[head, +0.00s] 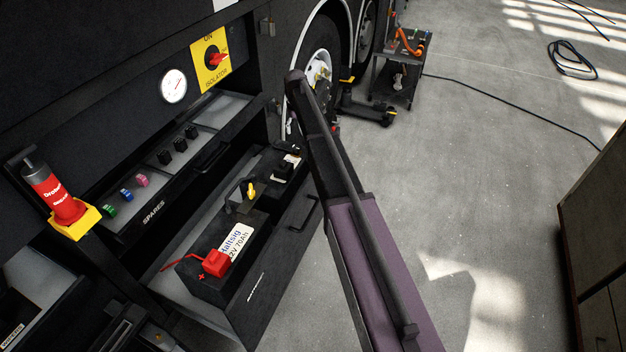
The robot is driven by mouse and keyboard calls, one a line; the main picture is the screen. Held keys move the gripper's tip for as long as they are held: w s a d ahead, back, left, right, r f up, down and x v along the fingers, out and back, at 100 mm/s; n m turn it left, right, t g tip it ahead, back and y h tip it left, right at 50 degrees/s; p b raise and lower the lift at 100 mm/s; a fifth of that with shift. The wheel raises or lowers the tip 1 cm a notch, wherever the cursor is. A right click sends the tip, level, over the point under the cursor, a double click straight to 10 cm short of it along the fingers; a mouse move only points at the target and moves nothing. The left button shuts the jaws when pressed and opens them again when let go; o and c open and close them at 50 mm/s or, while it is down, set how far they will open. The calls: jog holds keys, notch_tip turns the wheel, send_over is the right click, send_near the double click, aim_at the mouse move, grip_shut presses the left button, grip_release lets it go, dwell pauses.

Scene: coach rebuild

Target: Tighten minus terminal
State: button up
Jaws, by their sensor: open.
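A black battery (217,288) sits in the pulled-out lower drawer of the coach, with a white label reading "2V 70Ah" in part. A red cover marked with a plus (214,263) is on its near end. At its far end is a dark clamp or block (236,203) with a yellow knob (251,190), apparently the minus terminal. How tight it is cannot be told. My arm rises from the bottom middle, to the right of the battery. No gripper fingers can be made out.
A spares drawer (153,212) with coloured and black parts is above the battery. A red canister (52,192) in a yellow holder stands at left. The isolator switch (215,59) and a round gauge (173,86) are above. Open floor lies right, with a cable (500,100) and cabinet (597,230).

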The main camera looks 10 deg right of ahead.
jog(key=s+f+m+b, duration=0.1)
jog(key=s, duration=2.4)
jog(key=shift+s+f, duration=0.2)
jog(key=shift+f, duration=0.1)
jog(key=shift+s, duration=0.1)
jog(key=s, duration=1.4)
jog(key=shift+m, duration=0.3)
